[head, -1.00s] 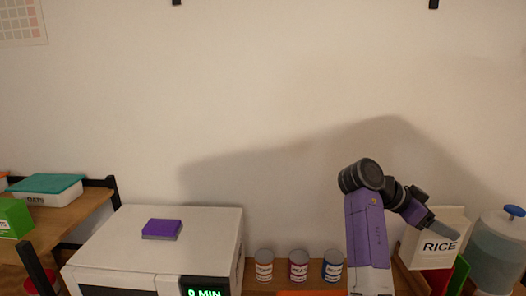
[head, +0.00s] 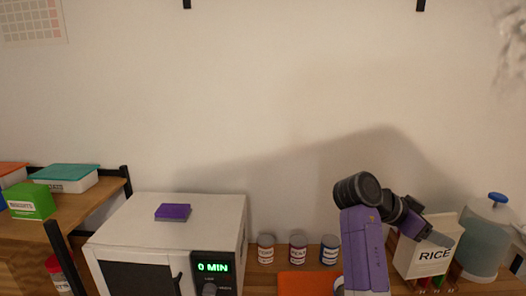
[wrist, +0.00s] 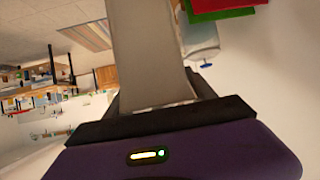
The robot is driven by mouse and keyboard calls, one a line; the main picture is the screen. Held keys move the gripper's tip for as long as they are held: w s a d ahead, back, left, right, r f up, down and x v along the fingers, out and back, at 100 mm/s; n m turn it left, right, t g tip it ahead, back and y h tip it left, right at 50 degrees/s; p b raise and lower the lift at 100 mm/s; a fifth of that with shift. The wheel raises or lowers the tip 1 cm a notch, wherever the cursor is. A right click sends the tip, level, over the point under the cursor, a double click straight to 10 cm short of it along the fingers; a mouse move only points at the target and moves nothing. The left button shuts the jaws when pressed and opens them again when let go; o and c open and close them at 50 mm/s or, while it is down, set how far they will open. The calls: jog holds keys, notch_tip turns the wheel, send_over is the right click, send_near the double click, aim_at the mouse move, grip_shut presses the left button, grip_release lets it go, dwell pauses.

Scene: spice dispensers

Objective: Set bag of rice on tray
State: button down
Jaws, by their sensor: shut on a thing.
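The bag of rice (head: 432,261) is a pale, upright packet lettered RICE at the right of the head view. My gripper (head: 441,236) is shut on its upper part. In the wrist view, a greyish, tapering surface, likely the bag (wrist: 146,50), lies between my gripper's dark fingers. The bag's lower end is close to the bottom of the head view, and I cannot tell whether it touches anything. A flat orange surface (head: 296,284) shows at the bottom edge; I cannot tell whether it is the tray.
Several small labelled cans (head: 298,249) stand left of my arm. A white microwave (head: 190,222) with a purple item (head: 173,212) on top stands further left. A jug with a blue knob (head: 484,240) is close right of the bag. Red and green items (wrist: 222,10) are near the bag.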

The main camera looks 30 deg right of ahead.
jog(key=w+a+f+n+t+y, duration=0.1)
jog(key=a+f+n+t+y, duration=0.2)
jog(key=a+f+n+t, duration=0.3)
jog(key=w+a+f+n+t+y, duration=0.2)
jog(key=a+f+n+t+y, duration=0.2)
jog(key=a+f+n, duration=0.5)
jog(key=w+a+f+n+t+y, duration=0.1)
jog(key=a+f+n+t+y, duration=0.3)
jog(key=a+f, duration=1.2)
jog(key=a+n+t, duration=0.3)
jog(key=a+n, duration=0.1)
jog(key=a, duration=0.6)
jog(key=shift+w+a+f+t, duration=0.3)
jog(key=shift+w+a+f, duration=0.05)
jog(key=shift+w, duration=0.05)
